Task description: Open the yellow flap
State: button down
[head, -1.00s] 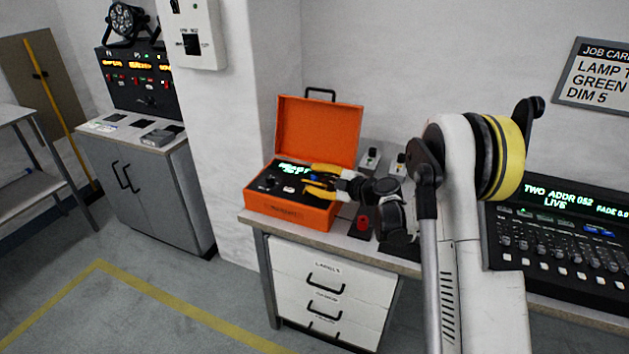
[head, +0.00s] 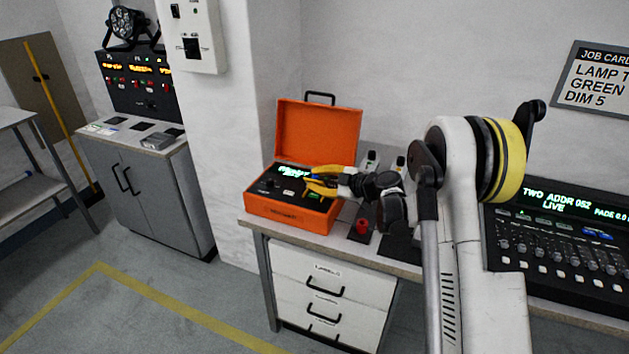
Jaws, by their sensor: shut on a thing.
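My gripper (head: 312,184), with yellow and black fingers, reaches in from the right over the panel of an open orange case (head: 290,216). Its fingers have closed together at the panel's right side, on something small that they hide. I cannot make out a yellow flap apart from the yellow fingers there. The case's lid (head: 318,132) stands raised at the back.
A red knob (head: 362,226) on a dark plate stands right of the case. A lighting console (head: 560,250) is at the right. Drawers (head: 325,290) are below.

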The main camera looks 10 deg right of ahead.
jog(key=shift+w+d+r+m+g+y+p, duration=0.2)
jog(key=shift+w+m+g, duration=0.15)
jog(key=shift+m, duration=0.15)
jog(key=shift+w+d+r+m+g+y+p, duration=0.1)
jog(key=shift+w+d+m+g+p, duration=0.1)
jog(key=shift+m+g, duration=0.25)
jog(key=shift+w+d+m+g, duration=0.4)
jog(key=shift+w+m, duration=0.1)
jog(key=shift+m, duration=0.55)
jog(key=shift+w+d+f+m+g+y, duration=0.1)
jog(key=shift+w+d+m+g+y, duration=0.1)
jog(key=shift+w+m+g+y, duration=0.25)
jog(key=shift+w+d+f+m+g+y, duration=0.15)
jog(key=shift+d+m+y, duration=0.1)
jog(key=shift+m, duration=0.4)
jog(key=shift+w+d+f+m+g+y, duration=0.1)
jog(key=shift+w+f+m+g+y, duration=0.15)
jog(key=shift+m, duration=0.2)
jog(key=shift+w+d+m+g+y, duration=0.1)
jog(key=shift+m+g+y, duration=0.05)
jog(key=shift+m+g, duration=0.25)
jog(key=c, duration=1.5)
grip_release()
jog(key=shift+o, duration=0.6)
jog(key=shift+w+d+f, duration=0.1)
jog(key=shift+f, duration=0.05)
